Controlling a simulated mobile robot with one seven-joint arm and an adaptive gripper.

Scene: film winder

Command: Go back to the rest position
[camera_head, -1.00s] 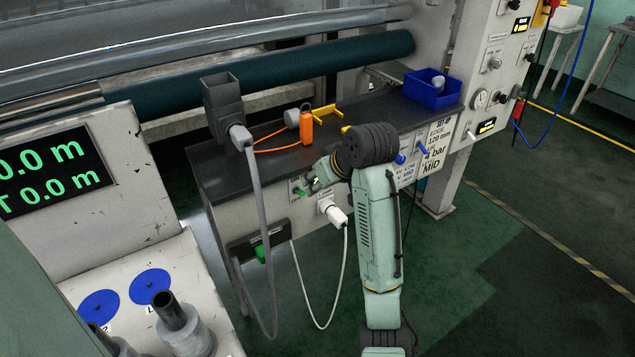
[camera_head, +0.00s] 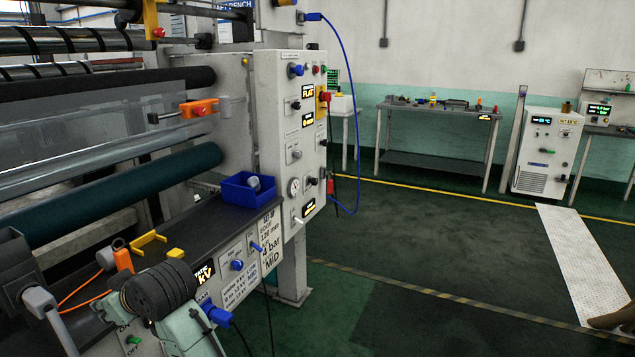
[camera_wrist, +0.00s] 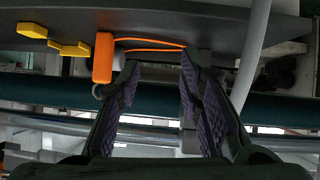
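My gripper (camera_wrist: 160,68) shows in the wrist view with its two dark padded fingers spread apart and nothing between them. In the head view my arm's dark joint is at the lower left, in front of the machine's black shelf (camera_head: 185,220); my fingers are not clearly visible there. In the wrist view an orange handheld thing (camera_wrist: 103,58) with an orange cord is beyond my left finger, and yellow blocks (camera_wrist: 68,47) lie farther left. I cannot tell from the wrist view whether a finger touches anything.
A blue bin (camera_head: 245,192) stands on the shelf's far end, beside the control panel (camera_head: 292,130). A grey holder (camera_head: 18,270) with a hanging cable is left of my arm. Open floor (camera_head: 430,240) lies to the right, with a workbench (camera_head: 435,115) and a white cabinet (camera_head: 545,150) behind.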

